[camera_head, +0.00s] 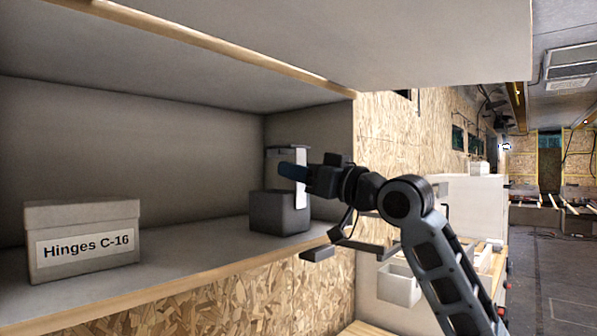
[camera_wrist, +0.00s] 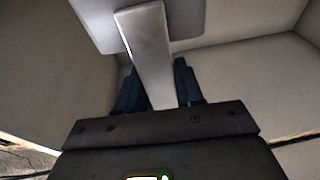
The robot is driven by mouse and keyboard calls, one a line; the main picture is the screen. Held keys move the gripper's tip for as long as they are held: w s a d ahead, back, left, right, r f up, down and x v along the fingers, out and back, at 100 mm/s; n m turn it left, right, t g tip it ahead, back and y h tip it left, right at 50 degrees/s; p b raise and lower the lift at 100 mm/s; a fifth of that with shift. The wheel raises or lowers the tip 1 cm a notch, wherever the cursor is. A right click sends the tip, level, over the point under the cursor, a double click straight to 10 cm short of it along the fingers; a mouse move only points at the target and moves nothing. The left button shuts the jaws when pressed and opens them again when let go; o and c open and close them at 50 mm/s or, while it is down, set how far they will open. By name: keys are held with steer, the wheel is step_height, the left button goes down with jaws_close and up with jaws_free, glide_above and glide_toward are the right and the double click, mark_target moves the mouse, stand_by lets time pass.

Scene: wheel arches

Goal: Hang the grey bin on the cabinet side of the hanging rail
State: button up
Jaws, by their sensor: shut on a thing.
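The grey bin (camera_head: 280,213) has a dark open box at the bottom and a taller, lighter back plate. It is upright over the right end of the shelf, near the inner corner of the cabinet; I cannot tell whether its base touches the shelf. My gripper (camera_head: 291,172) reaches in from the right and its blue fingers are at the bin's upper part. In the wrist view my gripper (camera_wrist: 158,88) is shut on a pale strip of the bin (camera_wrist: 148,52), one finger on each side. I cannot make out the hanging rail.
A lidded box labelled "Hinges C-16" (camera_head: 83,241) stands on the shelf (camera_head: 190,257) at the left. The shelf between it and the bin is clear. The cabinet top (camera_head: 340,35) overhangs. A white bin (camera_head: 399,286) is lower right, beyond the chipboard wall.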

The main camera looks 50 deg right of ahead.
steer(key=shift+r+p, duration=0.9)
steer(key=shift+r, duration=0.35)
steer(key=r+b+v, duration=0.2)
steer(key=r+v, duration=0.1)
steer(key=v, duration=1.2)
steer(key=shift+s, duration=0.6)
steer(key=shift+s+f, duration=0.1)
steer(key=shift+f, duration=0.05)
